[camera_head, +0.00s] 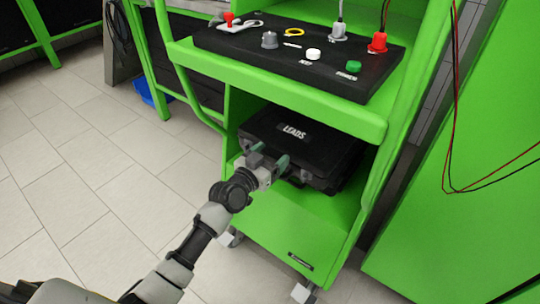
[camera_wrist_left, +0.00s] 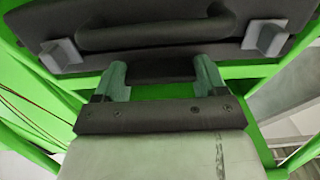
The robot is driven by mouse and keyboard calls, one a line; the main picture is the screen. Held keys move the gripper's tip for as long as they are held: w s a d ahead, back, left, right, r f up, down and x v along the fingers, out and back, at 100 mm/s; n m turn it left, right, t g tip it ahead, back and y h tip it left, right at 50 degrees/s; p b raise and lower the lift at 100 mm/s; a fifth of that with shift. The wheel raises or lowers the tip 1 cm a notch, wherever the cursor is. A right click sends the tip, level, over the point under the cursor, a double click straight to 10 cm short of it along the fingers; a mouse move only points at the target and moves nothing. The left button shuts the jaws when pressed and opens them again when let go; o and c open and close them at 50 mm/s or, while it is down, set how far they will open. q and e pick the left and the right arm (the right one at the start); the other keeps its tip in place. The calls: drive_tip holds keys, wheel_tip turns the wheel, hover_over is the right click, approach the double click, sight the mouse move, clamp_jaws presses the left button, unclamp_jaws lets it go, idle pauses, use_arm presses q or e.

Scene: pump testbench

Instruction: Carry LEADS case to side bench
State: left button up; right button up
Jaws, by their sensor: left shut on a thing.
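The black LEADS case (camera_head: 308,143) lies flat on the lower shelf of the green cart (camera_head: 290,235), with its white label on top. In the left wrist view, the case front (camera_wrist_left: 215,55) fills the top, with a dark handle (camera_wrist_left: 150,35) and two grey latches. My left gripper (camera_head: 270,160) reaches the case's front side. Its greenish fingers (camera_wrist_left: 162,72) are shut on a dark protruding piece at the case front; the join to the case is partly hidden. My right gripper is not in view. I cannot pick out the side bench.
A black panel (camera_head: 240,48) with knobs, a red plug and cables covers the cart's top. Green cart posts flank the shelf opening. A large green surface (camera_head: 480,210) with hanging red and black wires (camera_head: 447,150) stands right. Tiled floor (camera_head: 80,170) is clear at left.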

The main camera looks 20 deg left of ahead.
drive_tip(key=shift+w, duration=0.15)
use_arm(q)
drive_tip(key=o, duration=1.6)
drive_tip(key=shift+o, duration=1)
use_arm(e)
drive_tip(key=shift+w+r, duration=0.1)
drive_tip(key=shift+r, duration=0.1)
use_arm(q)
drive_tip(key=shift+s, duration=0.1)
drive_tip(key=p+v, duration=0.1)
drive_tip(key=v, duration=0.9)
drive_tip(key=shift+s, duration=0.25)
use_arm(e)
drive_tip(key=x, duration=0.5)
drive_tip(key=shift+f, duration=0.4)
use_arm(q)
drive_tip(key=shift+a, duration=0.15)
